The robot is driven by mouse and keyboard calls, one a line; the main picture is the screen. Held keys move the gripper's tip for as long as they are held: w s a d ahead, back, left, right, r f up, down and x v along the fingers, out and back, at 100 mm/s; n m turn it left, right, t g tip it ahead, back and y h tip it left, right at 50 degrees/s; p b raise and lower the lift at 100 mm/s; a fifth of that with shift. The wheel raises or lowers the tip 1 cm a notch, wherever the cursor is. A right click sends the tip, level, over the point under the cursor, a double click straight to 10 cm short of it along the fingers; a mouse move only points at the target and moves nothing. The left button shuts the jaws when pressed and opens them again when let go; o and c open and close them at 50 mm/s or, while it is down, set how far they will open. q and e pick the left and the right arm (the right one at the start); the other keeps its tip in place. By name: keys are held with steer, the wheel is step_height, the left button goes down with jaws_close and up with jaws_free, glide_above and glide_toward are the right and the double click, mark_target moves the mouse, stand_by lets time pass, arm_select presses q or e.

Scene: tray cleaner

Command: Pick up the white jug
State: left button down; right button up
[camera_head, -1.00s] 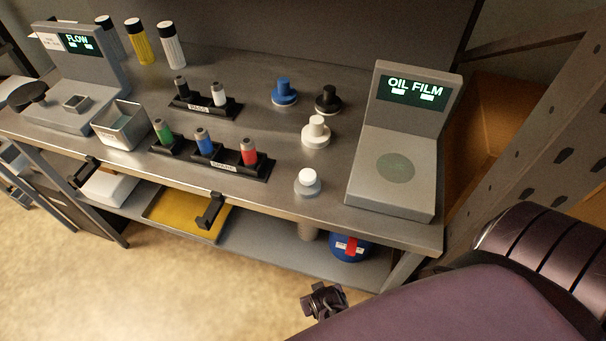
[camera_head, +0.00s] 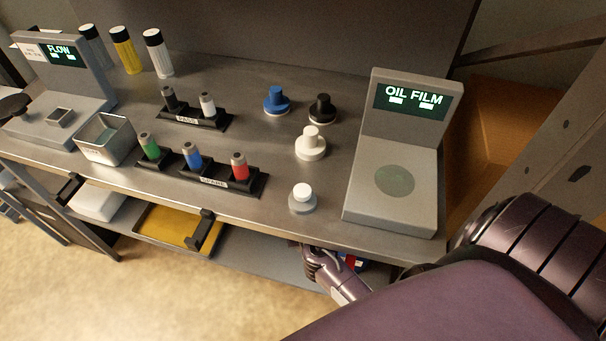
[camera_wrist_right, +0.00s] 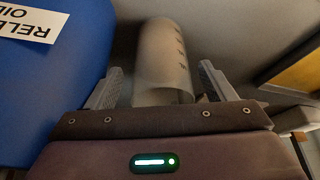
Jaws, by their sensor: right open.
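The white jug (camera_wrist_right: 164,55), a pale cylinder with graduation marks, shows in the right wrist view on the lower shelf. My right gripper (camera_wrist_right: 160,82) is open, with one finger on each side of the jug's near end; I cannot tell whether either touches it. In the head view my right gripper (camera_head: 308,250) is at the lower shelf's front, under the tabletop edge, and the jug is hidden there. My left gripper is not in view.
A blue container (camera_wrist_right: 50,85) with a white label stands close beside the right gripper on the lower shelf. A yellow tray (camera_head: 172,228) lies further left. The tabletop (camera_head: 262,150) above holds knobbed stamps, bottle racks and the oil film device (camera_head: 395,180).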

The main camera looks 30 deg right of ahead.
steer(key=x, duration=0.3)
steer(key=w+b+x, duration=0.1)
steer(key=x, duration=0.1)
steer(key=shift+w+d, duration=0.15)
steer(key=shift+d, duration=0.15)
steer(key=c, duration=0.9)
steer(key=shift+r, duration=0.2)
